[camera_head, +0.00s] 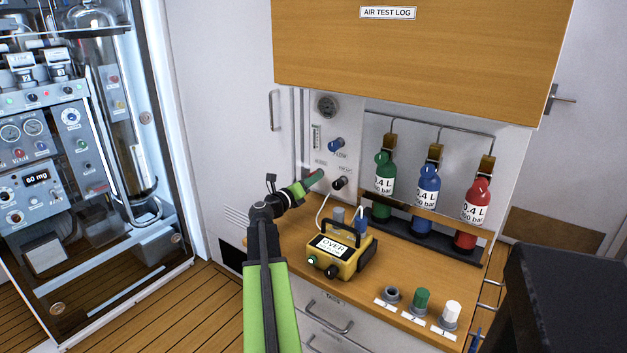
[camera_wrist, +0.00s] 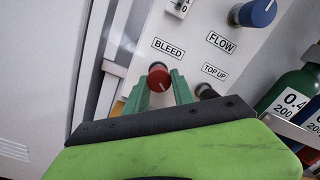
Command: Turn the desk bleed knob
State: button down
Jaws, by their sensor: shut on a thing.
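The desk bleed knob (camera_wrist: 159,77) is a red round knob with a pale pointer line, on the white panel below the BLEED label (camera_wrist: 169,49) in the wrist view. My gripper (camera_wrist: 160,88) has its two green fingers on either side of the knob, shut on it. In the head view my gripper (camera_head: 316,178) reaches the lower left of the panel and hides the red knob.
A blue FLOW knob (camera_head: 336,145) is above, and a black TOP UP knob (camera_head: 340,182) is close to the right. A yellow device (camera_head: 341,256) stands on the wooden desk below. Green (camera_head: 383,190), blue (camera_head: 427,192) and red (camera_head: 475,209) bottles stand to the right.

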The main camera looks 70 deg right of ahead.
jog(key=shift+s+n, duration=0.3)
jog(key=shift+n, duration=0.5)
jog(key=c, duration=1.1)
grip_release()
jog(key=shift+w, duration=0.1)
jog(key=v, duration=1.7)
jog(key=shift+w+a+f+b, duration=0.1)
jog(key=shift+a+f+b, duration=0.1)
jog(key=shift+b, duration=0.2)
